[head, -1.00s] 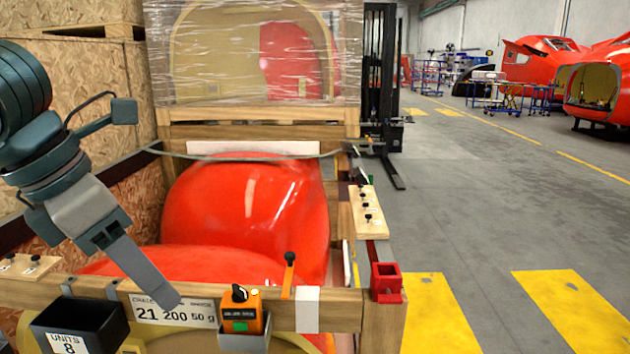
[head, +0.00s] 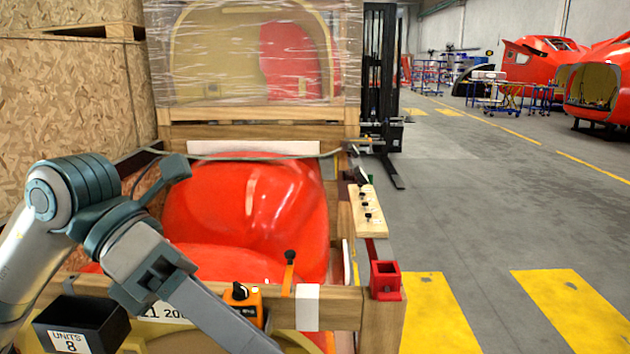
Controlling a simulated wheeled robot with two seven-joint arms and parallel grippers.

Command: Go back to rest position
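My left arm comes in from the left in the head view. Its gripper (head: 262,343) points down and right, in front of the crate's front beam. The fingers show edge-on as a single grey bar, so I cannot tell whether they are open or shut. No held object shows at the gripper. My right gripper is not in view.
A wooden crate (head: 340,312) holds red nosecones (head: 245,205). A black bin (head: 80,325) marked "UNITS 8" and a red square holder (head: 386,281) are at its front. A wrapped crate (head: 250,60) and a forklift mast (head: 378,75) stand behind. Floor is clear at right.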

